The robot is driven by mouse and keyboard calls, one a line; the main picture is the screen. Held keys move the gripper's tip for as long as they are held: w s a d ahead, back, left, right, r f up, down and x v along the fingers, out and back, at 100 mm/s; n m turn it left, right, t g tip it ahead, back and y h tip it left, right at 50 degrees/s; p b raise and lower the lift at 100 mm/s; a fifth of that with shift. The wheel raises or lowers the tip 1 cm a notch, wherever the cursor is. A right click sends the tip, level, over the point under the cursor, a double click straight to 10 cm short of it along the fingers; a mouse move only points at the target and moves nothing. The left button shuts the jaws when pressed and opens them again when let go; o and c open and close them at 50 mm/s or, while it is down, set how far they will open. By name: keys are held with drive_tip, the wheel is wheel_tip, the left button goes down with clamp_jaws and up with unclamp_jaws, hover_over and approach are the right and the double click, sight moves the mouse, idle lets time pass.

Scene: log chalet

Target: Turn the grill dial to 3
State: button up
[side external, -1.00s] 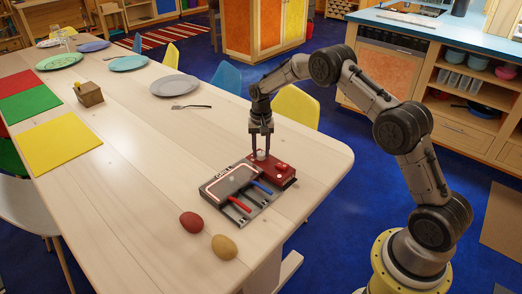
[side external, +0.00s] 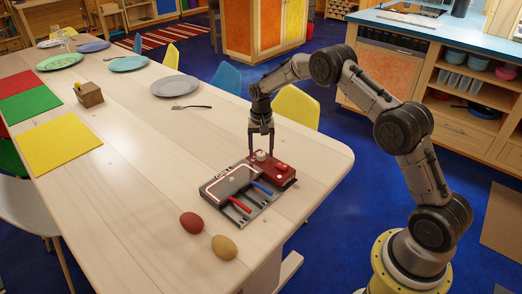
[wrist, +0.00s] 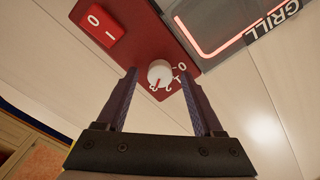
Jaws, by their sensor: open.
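The grill (side external: 229,186) lies on the table, with a red control box (side external: 283,180) at its back right. On the box is a round white dial (wrist: 160,71) with a red pointer mark. Printed marks 0 to 3 curve along one side of the dial. The pointer points to the lower left in the wrist view, toward the 3. My gripper (side external: 261,149) points down just above the dial. In the wrist view its two fingers stand apart on either side of the dial, with nothing between them.
A red switch (wrist: 103,25) marked 0 and I sits beside the dial on the box. Red (side external: 240,205) and blue (side external: 262,188) handles stick out of the grill. A red egg-shaped thing (side external: 192,223) and a yellowish one (side external: 224,247) lie in front. A plate (side external: 175,85) and fork (side external: 191,107) lie behind.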

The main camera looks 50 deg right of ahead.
sight(261, 153)
wheel_tip(261, 153, up, 14)
drive_tip(key=shift+f, duration=0.15)
idle(0.4)
